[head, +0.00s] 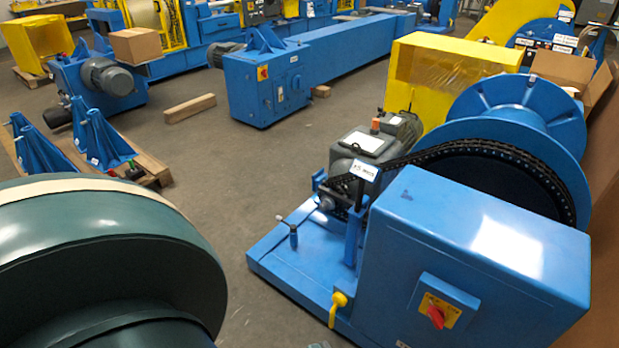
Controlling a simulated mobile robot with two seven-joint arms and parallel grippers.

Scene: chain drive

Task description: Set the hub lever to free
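A blue drive machine stands at the right, with a black chain (480,150) running from a small sprocket (327,203) to a large blue drum (522,110). A yellow lever (338,308) sits low on the front of its base, its handle hanging downward. A small upright lever (292,233) with a grey knob stands on the base's left part. I cannot tell which one is the hub lever; no readable lever markings show. A red rotary switch (436,316) is on the blue housing (470,250). Neither of my grippers is in view.
A grey motor (375,140) sits behind the chain, with a yellow guard (450,75) beyond. A long blue machine (300,80), a wooden beam (190,108) and blue brackets (105,140) on a pallet stand farther back. The floor (215,185) left of the drive is clear.

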